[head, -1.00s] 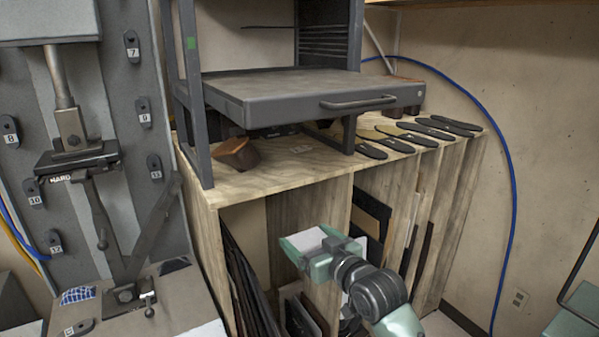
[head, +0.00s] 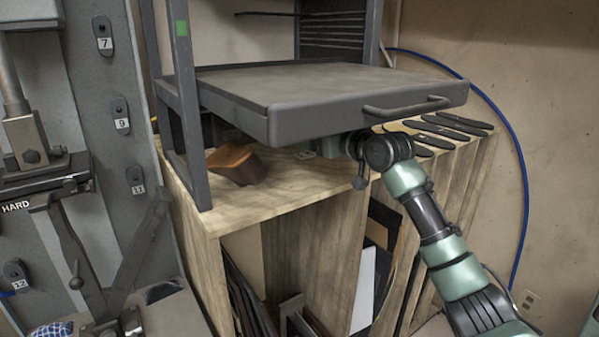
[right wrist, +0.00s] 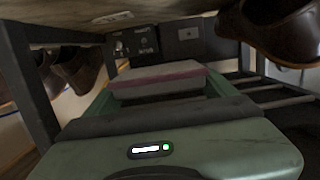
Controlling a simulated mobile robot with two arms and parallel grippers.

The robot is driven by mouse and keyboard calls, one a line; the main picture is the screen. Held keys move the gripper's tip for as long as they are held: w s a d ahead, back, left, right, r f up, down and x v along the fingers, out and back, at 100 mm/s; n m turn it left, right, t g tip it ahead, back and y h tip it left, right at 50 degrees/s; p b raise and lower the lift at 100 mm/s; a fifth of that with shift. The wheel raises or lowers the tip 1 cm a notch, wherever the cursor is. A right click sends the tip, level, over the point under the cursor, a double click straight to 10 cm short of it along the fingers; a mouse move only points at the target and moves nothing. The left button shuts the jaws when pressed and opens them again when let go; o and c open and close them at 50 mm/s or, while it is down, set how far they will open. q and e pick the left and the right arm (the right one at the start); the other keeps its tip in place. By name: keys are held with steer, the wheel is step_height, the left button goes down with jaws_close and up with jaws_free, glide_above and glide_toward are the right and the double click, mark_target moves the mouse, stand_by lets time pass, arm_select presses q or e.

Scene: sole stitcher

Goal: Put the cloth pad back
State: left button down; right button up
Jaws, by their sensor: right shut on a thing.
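My right gripper (head: 312,148) is under the grey shelf tray, just above the wooden bench top, mostly hidden by the tray. In the right wrist view my right gripper (right wrist: 160,74) is shut on a flat pale block with a pinkish-red band, which looks like the cloth pad (right wrist: 155,82). The pad sits between the green fingers; its far side is hidden. In the head view the pad cannot be made out. My left gripper is not in view.
The grey tray (head: 330,90) hangs low over the bench top (head: 300,185). Dark soles (head: 455,122) lie at the right. In the wrist view, brown shoes (right wrist: 280,28) and dark boxes (right wrist: 160,43) are close by.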

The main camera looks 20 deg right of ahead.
mark_target(317, 179)
step_height(317, 179, down, 2)
steer(key=shift+s+d+p, duration=0.15)
steer(key=shift+p, duration=0.25)
steer(key=f, duration=0.2)
steer(key=s+f+p, duration=0.1)
steer(key=shift+d+f, duration=0.15)
steer(key=shift+f, duration=0.25)
steer(key=f, duration=0.3)
steer(key=shift+w+f+p, duration=0.1)
steer(key=shift+w+p, duration=0.1)
steer(key=shift+p, duration=0.15)
steer(key=shift+f, duration=0.1)
steer(key=o, duration=1)
steer(key=shift+f, duration=0.1)
steer(key=shift+c, duration=0.2)
steer(key=shift+o, duration=1)
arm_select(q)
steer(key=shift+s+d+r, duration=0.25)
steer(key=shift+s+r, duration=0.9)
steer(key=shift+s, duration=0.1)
arm_select(e)
steer(key=shift+s, duration=0.15)
